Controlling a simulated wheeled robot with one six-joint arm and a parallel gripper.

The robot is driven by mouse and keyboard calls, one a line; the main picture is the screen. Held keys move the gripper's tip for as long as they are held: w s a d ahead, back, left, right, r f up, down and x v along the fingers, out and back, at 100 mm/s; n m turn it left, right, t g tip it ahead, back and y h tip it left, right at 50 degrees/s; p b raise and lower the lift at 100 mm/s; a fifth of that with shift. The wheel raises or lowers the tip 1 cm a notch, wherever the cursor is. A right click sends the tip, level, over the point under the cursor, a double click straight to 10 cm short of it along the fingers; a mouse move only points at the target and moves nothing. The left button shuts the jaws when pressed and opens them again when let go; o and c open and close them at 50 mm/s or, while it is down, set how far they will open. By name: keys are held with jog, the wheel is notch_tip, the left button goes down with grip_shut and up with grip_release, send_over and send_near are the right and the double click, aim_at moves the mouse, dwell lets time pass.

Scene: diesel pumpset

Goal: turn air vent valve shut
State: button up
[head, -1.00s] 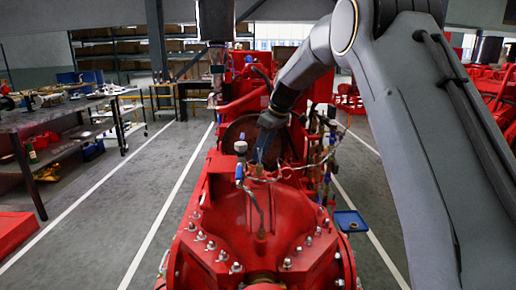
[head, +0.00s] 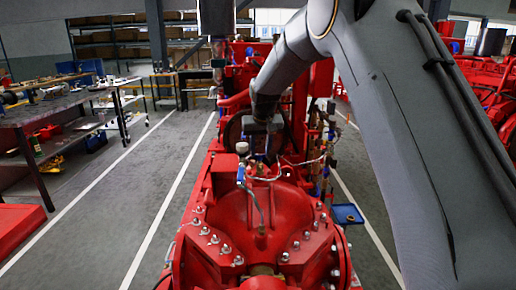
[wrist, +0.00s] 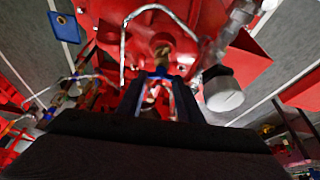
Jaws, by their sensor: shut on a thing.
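The air vent valve sits on top of the red pump casing (head: 262,215). In the wrist view its brass body (wrist: 162,52) shows just beyond my fingertips. My gripper (wrist: 158,78) reaches down to it, shut on the valve, with a finger on each side. The fingers hide most of the handle, so I cannot tell how far it is turned. In the head view my gripper (head: 262,155) is small and partly hidden by my wrist, above the casing.
A white-capped fitting (head: 242,148) stands close left of my gripper; its white cylinder (wrist: 222,94) is right of the fingers in the wrist view. A thin pale hose (wrist: 124,40) loops nearby. A blue tray (head: 347,214) lies right. Floor beside the pumpset is clear.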

jog(key=shift+s+f+m, duration=0.1)
jog(key=shift+m, duration=0.5)
jog(key=o, duration=1.1)
jog(key=shift+a, duration=0.15)
jog(key=shift+r, duration=0.2)
jog(key=shift+r, duration=0.1)
